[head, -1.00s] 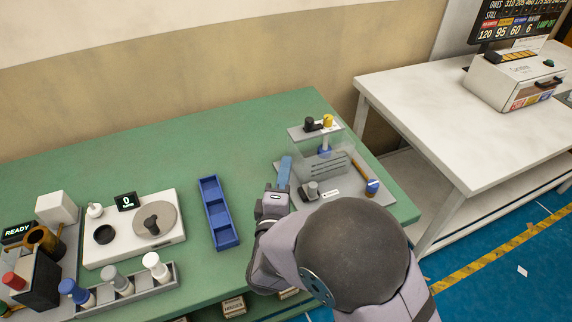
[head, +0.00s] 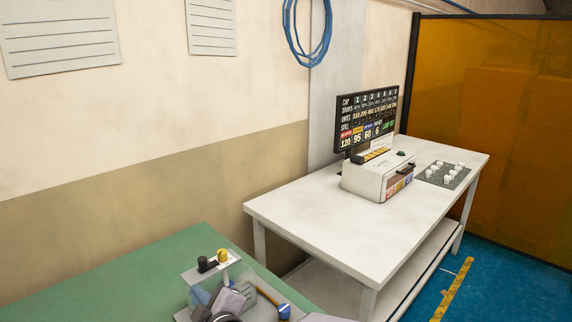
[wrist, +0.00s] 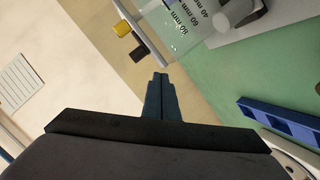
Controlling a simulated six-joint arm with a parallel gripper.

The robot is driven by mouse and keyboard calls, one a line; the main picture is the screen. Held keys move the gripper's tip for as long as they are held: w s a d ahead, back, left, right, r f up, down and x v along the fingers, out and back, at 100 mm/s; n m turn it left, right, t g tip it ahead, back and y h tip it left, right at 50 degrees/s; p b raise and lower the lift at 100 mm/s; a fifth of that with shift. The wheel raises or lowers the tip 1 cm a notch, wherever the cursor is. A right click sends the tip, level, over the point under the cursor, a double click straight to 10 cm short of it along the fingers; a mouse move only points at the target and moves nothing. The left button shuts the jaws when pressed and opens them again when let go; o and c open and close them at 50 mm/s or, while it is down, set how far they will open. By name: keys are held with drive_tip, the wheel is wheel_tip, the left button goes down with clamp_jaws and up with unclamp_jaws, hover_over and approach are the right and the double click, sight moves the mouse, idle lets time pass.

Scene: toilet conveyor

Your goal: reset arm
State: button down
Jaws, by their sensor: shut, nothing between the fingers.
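My gripper (wrist: 161,84) shows in the wrist view as two dark fingers pressed together, shut and empty. Its fingertips point toward the tan wall and the clear box (wrist: 172,25) and appear to touch nothing. In the head view, part of my arm shows at the bottom edge, over the grey plate of the clear box; the fingers are hard to make out there.
The clear box carries a black knob (head: 206,264) and a yellow knob (head: 223,255). A blue tray (wrist: 285,122) lies on the green table (head: 130,275). A white table (head: 330,225) stands beyond, holding a white machine (head: 378,178) and a screen (head: 366,122).

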drive_tip(key=s+d+f+m+g+h+p, duration=0.1)
drive_tip(key=s+d+f+m+g+h, duration=0.15)
drive_tip(key=d, duration=0.55)
drive_tip(key=s+d+f+m+g+h+p, duration=0.1)
drive_tip(key=d+f+m+h, duration=0.1)
drive_tip(key=d+m, duration=0.35)
drive_tip(key=s+d+f+m+g+h+p, duration=0.1)
drive_tip(key=s+d+f+g+h, duration=0.15)
drive_tip(key=d, duration=0.75)
drive_tip(key=s+d+f+m+g+p, duration=0.1)
drive_tip(key=s+d+m+g, duration=0.2)
drive_tip(key=s+d, duration=0.2)
drive_tip(key=s+d+f+m+g+h+p, duration=0.1)
drive_tip(key=s+d+m+g, duration=0.2)
drive_tip(key=s+d, duration=0.3)
drive_tip(key=s+m, duration=0.1)
drive_tip(key=s, duration=0.4)
drive_tip(key=shift+p, duration=0.4)
drive_tip(key=shift+a, duration=0.1)
